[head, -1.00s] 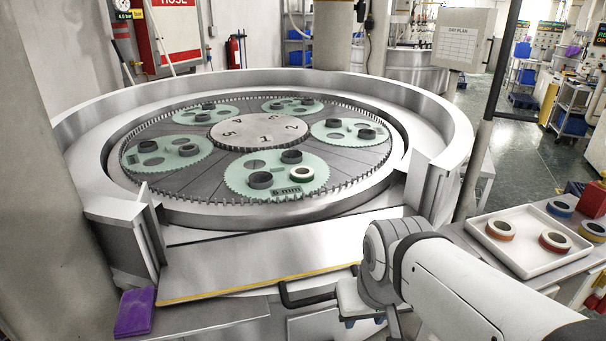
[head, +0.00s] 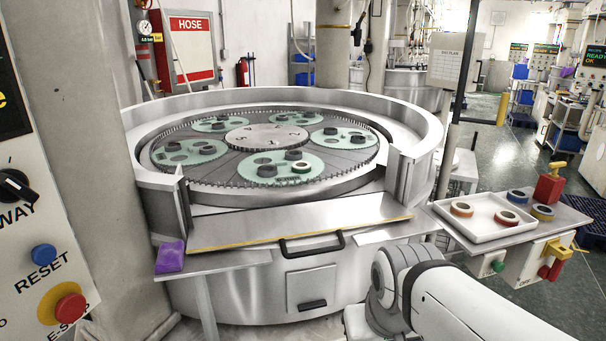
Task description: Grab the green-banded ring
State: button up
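A pale-topped ring (head: 301,167) sits in the front green carrier (head: 262,176) on the round lapping machine. Its band is too small for me to be sure of the colour, though it may be green. Dark rings (head: 293,155) sit beside it in the same carrier. No clearly green band shows on the rings in the white tray. My arm reaches in from the lower right, well short of the carrier. My gripper is out of view below the frame.
The machine's steel wall (head: 420,150) opens at the front onto a sloping plate (head: 300,228). A purple cloth or pad (head: 170,257) lies front left. The white tray (head: 484,232) holds orange- and red-banded rings; blue (head: 517,196) and yellow (head: 542,212) rings lie beside it. A control panel (head: 40,230) stands left.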

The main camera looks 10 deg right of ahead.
aim_at(300, 168)
jog(key=u, duration=0.15)
jog(key=i, duration=0.9)
jog(key=z, duration=0.05)
